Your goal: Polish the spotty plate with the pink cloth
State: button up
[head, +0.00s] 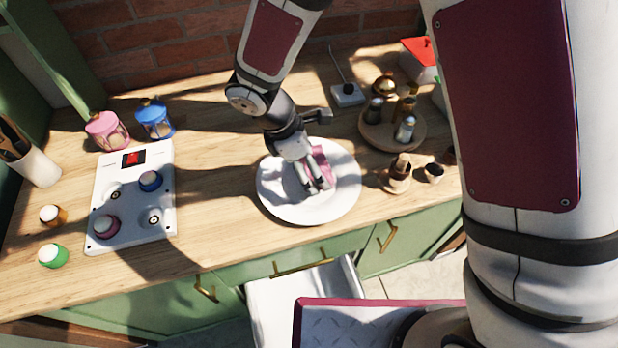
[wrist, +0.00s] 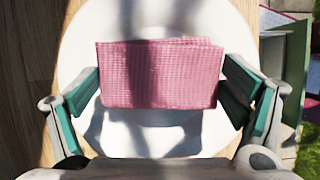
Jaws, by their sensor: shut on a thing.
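The white plate (head: 272,194) lies on the wooden counter near its front edge. I cannot make out spots on it; shadows fall across it in both views. The pink cloth (head: 323,160) is folded and held over the plate. In the wrist view the pink cloth (wrist: 160,75) spans the space between the fingers, with the plate (wrist: 160,142) behind it. My gripper (head: 318,187) is shut on the cloth above the plate's middle. I cannot tell whether the cloth touches the plate. The wrist view also shows my gripper's fingers (wrist: 163,92) at both sides of the cloth.
A round wooden tray (head: 375,131) with bottles stands behind and right of the plate, with small cups (head: 433,172) nearby. A white panel with knobs (head: 130,205) is at left. Pink (head: 106,131) and blue (head: 155,119) jars stand behind it. Wood between panel and plate is clear.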

jog(key=shift+f+b, duration=0.75)
jog(key=shift+f, duration=0.6)
jog(key=o, duration=0.6)
jog(key=shift+o, duration=0.2)
